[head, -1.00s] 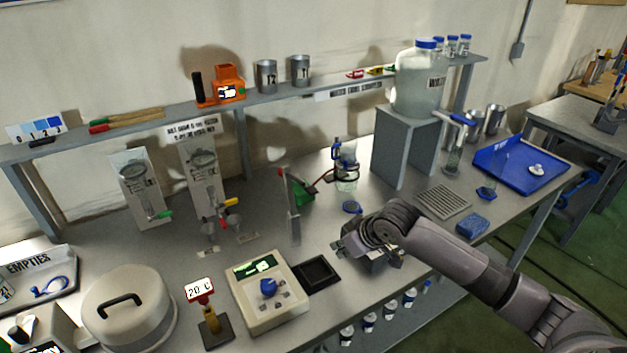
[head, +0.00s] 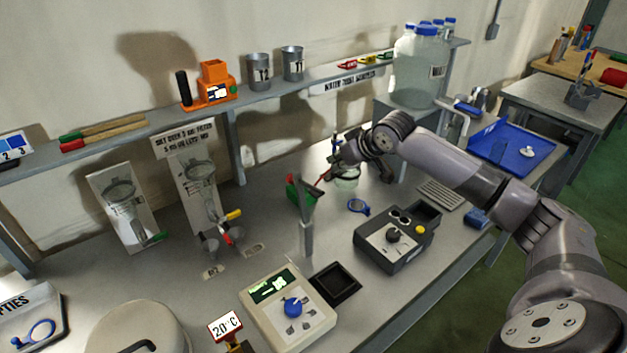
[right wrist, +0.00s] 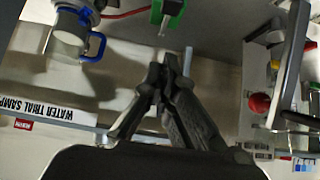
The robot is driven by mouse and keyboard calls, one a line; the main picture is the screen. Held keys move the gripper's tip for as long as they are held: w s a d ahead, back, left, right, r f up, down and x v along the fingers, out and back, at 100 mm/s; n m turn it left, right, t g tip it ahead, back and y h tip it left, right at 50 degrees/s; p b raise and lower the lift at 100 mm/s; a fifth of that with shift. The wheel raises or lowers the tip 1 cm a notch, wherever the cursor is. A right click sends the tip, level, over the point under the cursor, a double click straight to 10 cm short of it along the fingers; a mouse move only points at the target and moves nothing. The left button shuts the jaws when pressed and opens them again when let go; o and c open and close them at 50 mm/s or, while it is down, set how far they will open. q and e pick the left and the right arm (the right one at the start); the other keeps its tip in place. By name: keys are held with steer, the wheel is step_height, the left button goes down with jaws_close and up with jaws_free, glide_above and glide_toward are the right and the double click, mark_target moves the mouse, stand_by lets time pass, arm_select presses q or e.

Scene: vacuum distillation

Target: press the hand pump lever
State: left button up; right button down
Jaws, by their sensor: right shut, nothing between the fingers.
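The hand pump appears to be the green-bodied device (head: 297,194) near the middle of the bench, with a red tube (head: 321,181) running toward the glass flask (head: 347,183). A grey upright piece (head: 307,215) stands beside it; I cannot tell which part is the lever. My right gripper (head: 341,161) is over the flask, to the right of the pump and partly hidden by its own wrist. In the right wrist view its fingers (right wrist: 166,72) are shut and empty, apart from the green body (right wrist: 171,10) at the top edge. My left gripper is not in view.
A dark grey box with a knob (head: 394,238) and a digital balance (head: 288,310) stand in front. Two filter boards (head: 122,205) are at left. The shelf (head: 270,101) runs behind, with a large jar (head: 417,70) at right.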

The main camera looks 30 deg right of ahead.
steer(key=p+x, duration=0.2)
steer(key=x, duration=0.8)
steer(key=shift+p, duration=0.4)
step_height(320, 180, down, 3)
steer(key=shift+r+p, duration=0.15)
steer(key=shift+p, duration=0.35)
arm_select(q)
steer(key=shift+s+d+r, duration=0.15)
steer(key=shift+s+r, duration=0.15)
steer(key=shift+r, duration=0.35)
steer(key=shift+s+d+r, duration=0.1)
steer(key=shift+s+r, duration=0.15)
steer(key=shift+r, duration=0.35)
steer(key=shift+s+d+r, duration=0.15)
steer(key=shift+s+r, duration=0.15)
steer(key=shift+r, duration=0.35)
arm_select(e)
steer(key=shift+s+f, duration=0.1)
steer(key=shift+f, duration=0.55)
